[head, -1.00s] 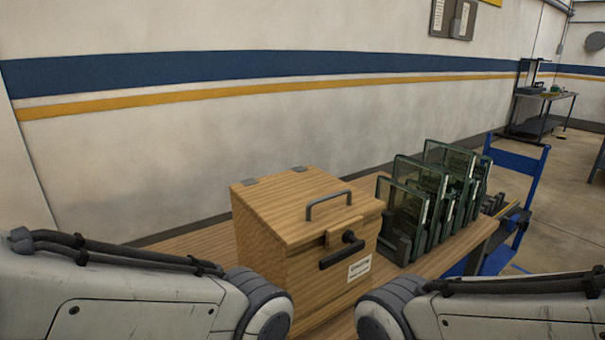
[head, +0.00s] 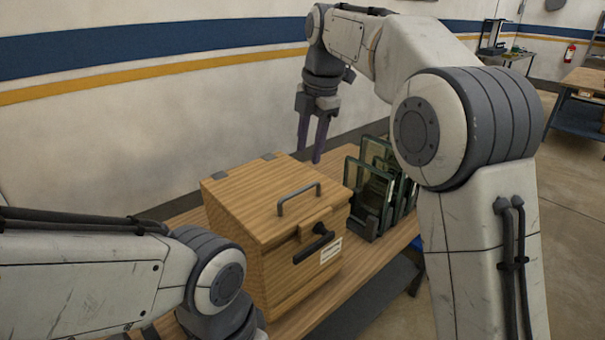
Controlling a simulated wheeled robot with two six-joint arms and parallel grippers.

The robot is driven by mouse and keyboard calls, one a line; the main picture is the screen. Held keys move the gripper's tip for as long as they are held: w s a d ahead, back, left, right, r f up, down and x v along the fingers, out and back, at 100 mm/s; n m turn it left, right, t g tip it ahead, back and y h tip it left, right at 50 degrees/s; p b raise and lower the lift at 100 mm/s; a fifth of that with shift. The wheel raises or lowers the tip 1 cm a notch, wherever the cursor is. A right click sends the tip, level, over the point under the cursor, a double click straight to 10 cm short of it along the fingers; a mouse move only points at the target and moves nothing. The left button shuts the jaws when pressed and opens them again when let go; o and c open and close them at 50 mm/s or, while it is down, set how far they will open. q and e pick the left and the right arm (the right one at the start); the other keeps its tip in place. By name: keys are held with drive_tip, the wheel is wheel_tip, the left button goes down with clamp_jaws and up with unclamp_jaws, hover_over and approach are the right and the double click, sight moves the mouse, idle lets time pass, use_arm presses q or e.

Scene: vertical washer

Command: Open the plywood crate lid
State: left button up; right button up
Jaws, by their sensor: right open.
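The plywood crate (head: 235,242) stands on a wooden bench in the middle of the head view. Its lid (head: 255,195) is down and has a grey bar handle (head: 298,197) on top and two grey hinge plates at the back edge. A dark latch handle (head: 314,248) and a white label are on its front. My right gripper (head: 311,155) points down behind and to the right of the lid, apart from it, with its two fingers spread and nothing between them. My left arm comes in at lower left; its gripper is not in view.
Glass panes in dark frames (head: 370,190) stand on the bench (head: 345,285) right of the crate, partly hidden by my right arm. The striped wall (head: 150,130) is close behind. Another table (head: 590,85) stands far right.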

sight(302, 189)
drive_tip(key=f, duration=0.3)
drive_tip(key=w+f, duration=0.1)
drive_tip(key=f, duration=0.2)
drive_tip(key=w+a+f, duration=0.1)
drive_tip(key=f, duration=0.3)
drive_tip(key=shift+c, duration=0.3)
clamp_jaws()
idle(1.0)
